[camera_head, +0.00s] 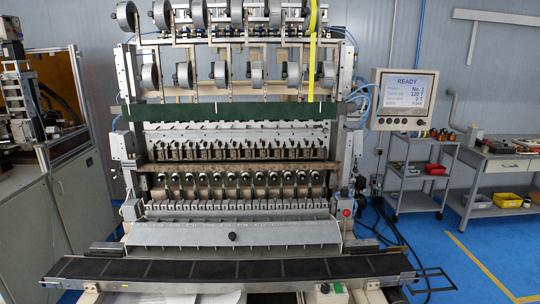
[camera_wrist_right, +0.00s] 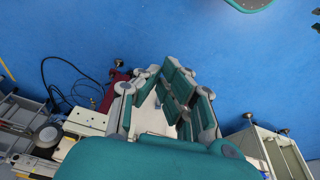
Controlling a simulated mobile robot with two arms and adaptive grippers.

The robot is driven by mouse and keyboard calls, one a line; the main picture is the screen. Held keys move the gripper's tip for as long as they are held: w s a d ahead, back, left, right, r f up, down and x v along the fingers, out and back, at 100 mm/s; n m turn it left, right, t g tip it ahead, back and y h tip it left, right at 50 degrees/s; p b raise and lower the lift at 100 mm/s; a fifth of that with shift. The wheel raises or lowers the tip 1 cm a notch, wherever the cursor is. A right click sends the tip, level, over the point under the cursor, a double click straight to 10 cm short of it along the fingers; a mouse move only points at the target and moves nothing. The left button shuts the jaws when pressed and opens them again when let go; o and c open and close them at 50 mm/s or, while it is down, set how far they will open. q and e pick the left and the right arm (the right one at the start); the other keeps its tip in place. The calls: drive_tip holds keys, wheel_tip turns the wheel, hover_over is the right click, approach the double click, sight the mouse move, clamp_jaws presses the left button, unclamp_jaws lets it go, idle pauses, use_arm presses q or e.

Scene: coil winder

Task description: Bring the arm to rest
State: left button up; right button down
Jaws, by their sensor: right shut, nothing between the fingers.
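My right gripper (camera_wrist_right: 160,72) shows in the right wrist view with its grey and teal fingers converging at the tips. It is shut and empty, over blue floor. Neither arm shows in the head view. My left gripper is in neither view. The coil winder (camera_head: 235,150) fills the middle of the head view, with rows of rollers above and a dark conveyor belt (camera_head: 232,269) across its front.
A monitor (camera_head: 403,99) reading READY hangs at the winder's right. A grey cart (camera_head: 414,183) and a workbench (camera_head: 500,163) stand farther right. A grey cabinet (camera_head: 75,195) is at left. In the wrist view, black cables (camera_wrist_right: 50,88) lie on open blue floor (camera_wrist_right: 180,30).

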drive_tip(key=s+f+g+b, duration=0.1)
drive_tip(key=s+f, duration=0.2)
drive_tip(key=f, duration=1)
drive_tip(key=s+f, duration=0.2)
drive_tip(key=f, duration=1.1)
drive_tip(key=s+d+f+g+b, duration=0.1)
drive_tip(key=s+d+f, duration=0.2)
drive_tip(key=s+f, duration=0.9)
drive_tip(key=shift+s+f, duration=0.25)
drive_tip(key=shift+s, duration=1)
drive_tip(key=c, duration=2)
unclamp_jaws()
drive_tip(key=shift+d, duration=0.1)
